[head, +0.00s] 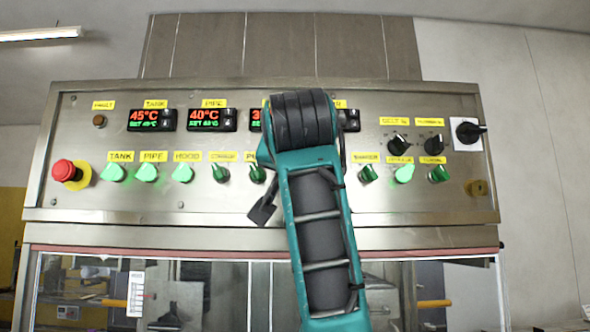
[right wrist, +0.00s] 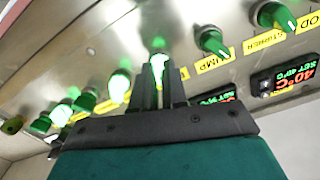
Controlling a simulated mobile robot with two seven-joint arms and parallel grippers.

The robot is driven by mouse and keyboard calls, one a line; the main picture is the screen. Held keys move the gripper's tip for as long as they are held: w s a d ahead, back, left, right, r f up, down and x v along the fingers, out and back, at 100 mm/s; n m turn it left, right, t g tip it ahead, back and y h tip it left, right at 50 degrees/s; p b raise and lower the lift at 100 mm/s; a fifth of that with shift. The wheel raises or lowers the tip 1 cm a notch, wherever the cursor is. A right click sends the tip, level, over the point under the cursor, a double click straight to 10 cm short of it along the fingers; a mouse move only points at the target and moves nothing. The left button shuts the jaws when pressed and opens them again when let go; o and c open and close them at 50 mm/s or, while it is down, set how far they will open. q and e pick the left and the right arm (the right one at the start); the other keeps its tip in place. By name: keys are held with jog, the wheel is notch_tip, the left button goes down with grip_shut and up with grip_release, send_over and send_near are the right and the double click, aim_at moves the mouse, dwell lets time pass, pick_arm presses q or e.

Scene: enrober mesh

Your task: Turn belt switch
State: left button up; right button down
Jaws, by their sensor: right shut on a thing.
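The switch between my right gripper's fingers is a brightly lit green knob (right wrist: 158,62) in the right wrist view. It comes just after the PUMP switch (right wrist: 212,41) in the row; its own label is hidden, so its name cannot be read. My right gripper (right wrist: 165,82) is shut on this knob, with the dark fingers on either side of it. In the head view my right arm comes up from the bottom and covers this part of the panel (head: 120,205), hiding the knob and the fingertips. My left gripper is in neither view.
Green switches stand close on both sides of the held knob, including the STIRRER switch (head: 220,173) and SHAKER switch (head: 367,174). A red emergency button (head: 64,170) sits far left. Temperature displays (head: 152,120) are above. Black knobs (head: 398,144) and a key switch (head: 479,188) are right.

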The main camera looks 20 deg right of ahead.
jog(key=shift+m, duration=1.2)
jog(key=c, duration=1.2)
grip_release()
jog(key=shift+o, duration=0.2)
jog(key=b+v, duration=0.2)
jog(key=v, duration=1.1)
jog(key=shift+r, duration=0.1)
